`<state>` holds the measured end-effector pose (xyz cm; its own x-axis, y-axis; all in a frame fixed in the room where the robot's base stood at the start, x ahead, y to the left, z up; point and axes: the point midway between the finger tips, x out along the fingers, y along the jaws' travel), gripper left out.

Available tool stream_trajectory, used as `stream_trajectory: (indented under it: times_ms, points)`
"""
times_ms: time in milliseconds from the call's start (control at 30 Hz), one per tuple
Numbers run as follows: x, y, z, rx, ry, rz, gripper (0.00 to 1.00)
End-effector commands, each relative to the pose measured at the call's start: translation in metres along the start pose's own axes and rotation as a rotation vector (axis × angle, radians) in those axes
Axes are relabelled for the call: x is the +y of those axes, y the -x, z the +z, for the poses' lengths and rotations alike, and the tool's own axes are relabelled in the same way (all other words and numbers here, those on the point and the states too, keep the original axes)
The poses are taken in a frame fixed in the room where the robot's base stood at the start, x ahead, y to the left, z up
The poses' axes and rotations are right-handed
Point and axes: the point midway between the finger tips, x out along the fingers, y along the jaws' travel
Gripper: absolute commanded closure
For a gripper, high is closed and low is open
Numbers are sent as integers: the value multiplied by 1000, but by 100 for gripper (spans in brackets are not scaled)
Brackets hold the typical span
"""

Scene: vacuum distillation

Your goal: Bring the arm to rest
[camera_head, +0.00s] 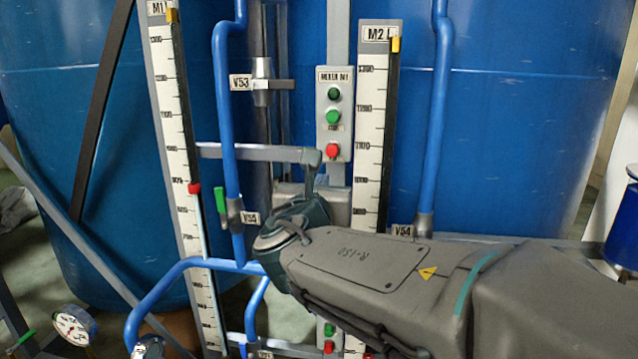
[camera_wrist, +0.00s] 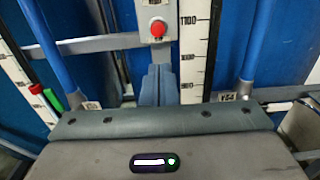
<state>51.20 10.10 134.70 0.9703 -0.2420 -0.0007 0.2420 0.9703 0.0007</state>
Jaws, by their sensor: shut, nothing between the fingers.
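My arm reaches in from the lower right of the head view and ends near the panel between the two gauge boards. My gripper shows in the wrist view (camera_wrist: 158,82) as two blue-grey fingers held together, with nothing between them. The fingertips point toward the grey post just below a red button (camera_wrist: 158,28). Whether they touch the post cannot be told. In the head view the fingers are mostly hidden behind the wrist.
Mixer button panel (camera_head: 334,115) with green and red buttons stands ahead. Gauge boards M1 (camera_head: 172,130) and M2 (camera_head: 372,130) flank it. Blue pipes (camera_head: 225,110), a green valve handle (camera_head: 221,201) and a pressure gauge (camera_head: 74,327) are close by. Large blue tanks (camera_head: 520,130) stand behind.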

Motion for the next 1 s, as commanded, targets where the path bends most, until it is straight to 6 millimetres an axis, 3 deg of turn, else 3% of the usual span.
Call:
stream_trajectory:
  times_ms: [133, 233, 400, 600, 800, 1000]
  points:
    - [-18, 0, -10, 42, -83, -49, 100]
    - [-48, 2, -29, 114, -241, -140, 100]
    - [-106, 20, -77, 250, -622, -373, 100]
    - [-155, 59, -135, 353, -1087, -689, 100]
    - [-177, 108, -186, 391, -1547, -1035, 100]
    - [-174, 156, -223, 368, -1986, -1405, 100]
